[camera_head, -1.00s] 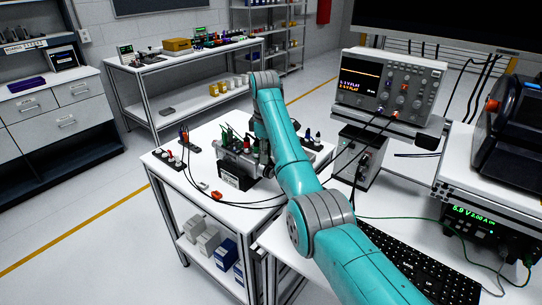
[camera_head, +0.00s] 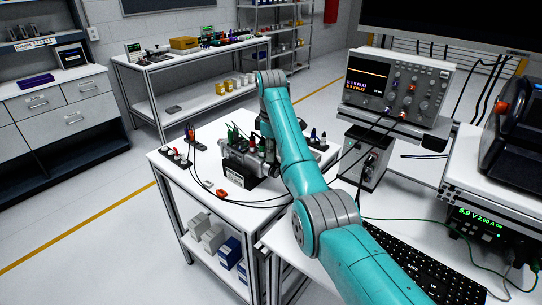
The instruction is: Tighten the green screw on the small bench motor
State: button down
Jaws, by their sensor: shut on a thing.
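The small bench motor (camera_head: 236,162), a grey body on a black base, sits on the white table. Several small coloured parts stand on and around it, with green ones (camera_head: 233,132) at its left and a red one beside them. I cannot tell which is the green screw. My gripper (camera_head: 266,152) points down at the right end of the motor, close to it. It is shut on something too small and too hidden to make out. My teal arm covers part of this area, so contact with the motor cannot be seen.
A small red-orange piece (camera_head: 222,194) and dark cables lie at the front. An oscilloscope (camera_head: 394,86) stands at right. The table's front left is mostly clear.

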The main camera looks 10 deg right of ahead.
jog(key=m, duration=0.6)
jog(key=shift+m, duration=0.4)
jog(key=m, duration=0.5)
jog(key=shift+m, duration=0.4)
jog(key=shift+m, duration=0.4)
jog(key=c, duration=1.3)
grip_release()
notch_tip(320, 180, up, 9)
